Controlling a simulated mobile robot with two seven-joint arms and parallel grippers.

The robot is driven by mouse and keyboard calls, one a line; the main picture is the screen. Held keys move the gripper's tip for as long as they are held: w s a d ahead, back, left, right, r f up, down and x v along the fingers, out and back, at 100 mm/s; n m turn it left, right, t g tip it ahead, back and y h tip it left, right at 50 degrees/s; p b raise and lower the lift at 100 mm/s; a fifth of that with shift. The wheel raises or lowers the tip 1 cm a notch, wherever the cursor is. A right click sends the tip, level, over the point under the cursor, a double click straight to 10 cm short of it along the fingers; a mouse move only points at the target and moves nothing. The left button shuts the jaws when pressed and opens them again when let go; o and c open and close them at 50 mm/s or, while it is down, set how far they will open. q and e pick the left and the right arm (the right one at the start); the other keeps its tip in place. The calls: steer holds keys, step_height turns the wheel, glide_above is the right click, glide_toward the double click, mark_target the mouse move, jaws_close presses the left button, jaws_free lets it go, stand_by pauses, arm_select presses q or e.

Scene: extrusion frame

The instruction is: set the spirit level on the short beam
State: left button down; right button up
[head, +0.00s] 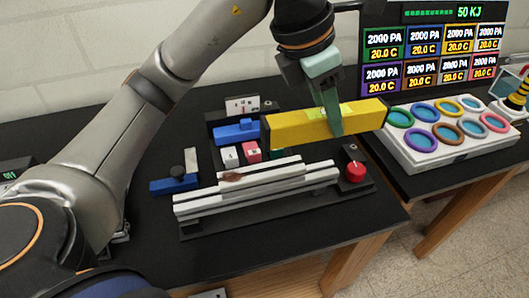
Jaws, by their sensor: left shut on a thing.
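The spirit level (290,127) is a long yellow bar with a greenish vial window on top. My left gripper (335,122) comes down from above and is shut on it right of its middle. It holds the level above the black table, over the back of the extrusion frame. The short beam (262,173) is a pale bar lying on top of the longer silver beams of the frame (255,196). The level is apart from the short beam, higher in the picture. The level hides part of what lies behind it. My right gripper is not in view.
A red knob (355,171) stands at the frame's right end. A blue block with a black knob (175,183) is at left. Small white, red and green blocks and a blue part (236,132) sit behind. A white box with coloured rings (450,130) stands right.

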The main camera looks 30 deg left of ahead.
arm_select(q)
steer(key=s+a+f, duration=0.1)
steer(key=a+f, duration=0.1)
steer(key=a, duration=0.1)
steer(key=s+a+f, duration=0.1)
steer(key=a+f, duration=0.1)
steer(key=f, duration=0.1)
steer(key=s+a+f, duration=0.1)
steer(key=a+f, duration=0.1)
steer(key=a, duration=0.1)
steer(key=shift+s+a+f+b, duration=0.2)
steer(key=shift+s+a+b, duration=0.1)
steer(key=shift+s+a+f, duration=0.1)
steer(key=shift+a+f, duration=0.2)
steer(key=shift+f, duration=0.1)
steer(key=shift+f+b, duration=0.3)
steer(key=shift+f, duration=1.2)
steer(key=shift+c, duration=2.4)
jaws_free()
steer(key=p+v, duration=0.1)
steer(key=v, duration=1.1)
